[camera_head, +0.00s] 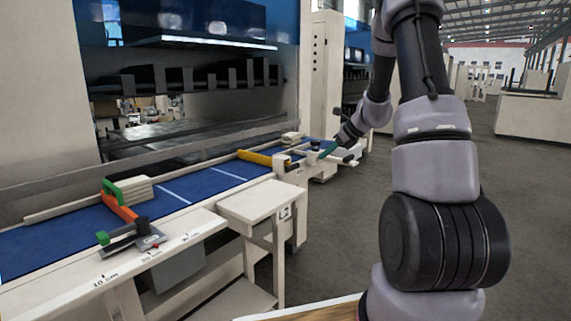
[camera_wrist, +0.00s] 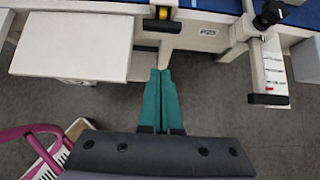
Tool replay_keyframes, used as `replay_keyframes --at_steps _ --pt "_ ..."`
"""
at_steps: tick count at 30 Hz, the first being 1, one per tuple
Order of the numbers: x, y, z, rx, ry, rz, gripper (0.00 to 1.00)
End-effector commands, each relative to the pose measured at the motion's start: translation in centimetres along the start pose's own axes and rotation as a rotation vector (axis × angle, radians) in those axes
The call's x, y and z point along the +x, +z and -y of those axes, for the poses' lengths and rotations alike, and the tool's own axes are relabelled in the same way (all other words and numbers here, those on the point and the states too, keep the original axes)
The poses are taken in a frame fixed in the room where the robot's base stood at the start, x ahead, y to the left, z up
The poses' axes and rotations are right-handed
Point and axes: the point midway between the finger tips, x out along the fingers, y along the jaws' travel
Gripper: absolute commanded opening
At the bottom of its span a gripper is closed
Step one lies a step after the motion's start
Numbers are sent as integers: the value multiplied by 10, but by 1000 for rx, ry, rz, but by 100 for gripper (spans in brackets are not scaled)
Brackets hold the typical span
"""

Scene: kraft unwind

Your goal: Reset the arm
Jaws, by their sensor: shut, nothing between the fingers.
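My arm rises on the right of the head view and reaches over toward the far end of the blue-topped bench. My gripper (camera_head: 328,151) is small there, with teal fingers beside the bench's far end. In the wrist view my gripper (camera_wrist: 160,73) points away from the camera, its two teal fingers side by side and touching. Nothing shows between them, and grey floor lies behind them.
The blue bench (camera_head: 68,231) carries an orange bar (camera_head: 120,206) with green ends and a yellow bar (camera_head: 256,157). A pale side shelf (camera_head: 257,200) juts from its front. A magenta handle (camera_wrist: 35,133) shows lower left in the wrist view. Open floor (camera_head: 528,195) lies right.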

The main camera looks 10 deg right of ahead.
Motion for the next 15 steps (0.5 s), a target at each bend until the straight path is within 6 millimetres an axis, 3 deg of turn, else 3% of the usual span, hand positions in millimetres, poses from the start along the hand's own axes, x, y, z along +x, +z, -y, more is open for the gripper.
replay_keyframes --at_steps 5,10,15 --pt "-15 15 -16 -92 10 0 0" --pt "-63 50 -73 -412 44 -11 0" --pt "-119 68 -142 -814 73 -42 0"
